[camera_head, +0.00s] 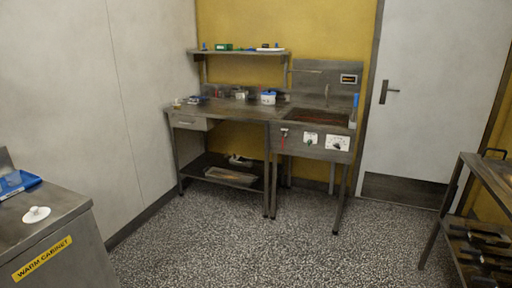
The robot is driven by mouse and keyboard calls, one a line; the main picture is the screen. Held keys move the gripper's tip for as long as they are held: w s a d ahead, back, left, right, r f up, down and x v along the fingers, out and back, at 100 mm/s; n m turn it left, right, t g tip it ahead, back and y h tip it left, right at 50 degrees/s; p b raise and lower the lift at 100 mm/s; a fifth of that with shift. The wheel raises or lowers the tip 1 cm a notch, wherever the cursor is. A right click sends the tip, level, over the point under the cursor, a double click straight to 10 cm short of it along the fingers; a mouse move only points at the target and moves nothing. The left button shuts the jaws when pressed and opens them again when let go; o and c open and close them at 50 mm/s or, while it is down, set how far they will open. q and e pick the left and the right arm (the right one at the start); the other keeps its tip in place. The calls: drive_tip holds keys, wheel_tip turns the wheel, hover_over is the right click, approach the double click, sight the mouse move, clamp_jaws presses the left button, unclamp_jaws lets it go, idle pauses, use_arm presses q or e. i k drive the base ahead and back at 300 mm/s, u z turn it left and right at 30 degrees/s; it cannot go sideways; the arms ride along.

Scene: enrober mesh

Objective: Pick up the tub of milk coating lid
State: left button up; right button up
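A small white round lid with a knob (36,215) lies on top of the steel warm cabinet (70,212) at the lower left. I cannot tell from here whether it is the milk coating lid, as no lettering on it can be read. A small white and blue tub (268,98) stands on the steel bench against the far wall; its label is too small to read. Neither of my grippers is in view.
A blue tray (18,186) lies behind the white lid. The steel bench (228,110) has an enrober unit with dials (338,143) at its right and a shelf (240,53) above. A dark metal rack (480,185) stands at the right. The speckled floor between is clear.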

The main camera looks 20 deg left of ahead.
sight(36, 214)
drive_tip(key=u, duration=1.15)
drive_tip(key=i, duration=1.25)
drive_tip(key=u, duration=1.25)
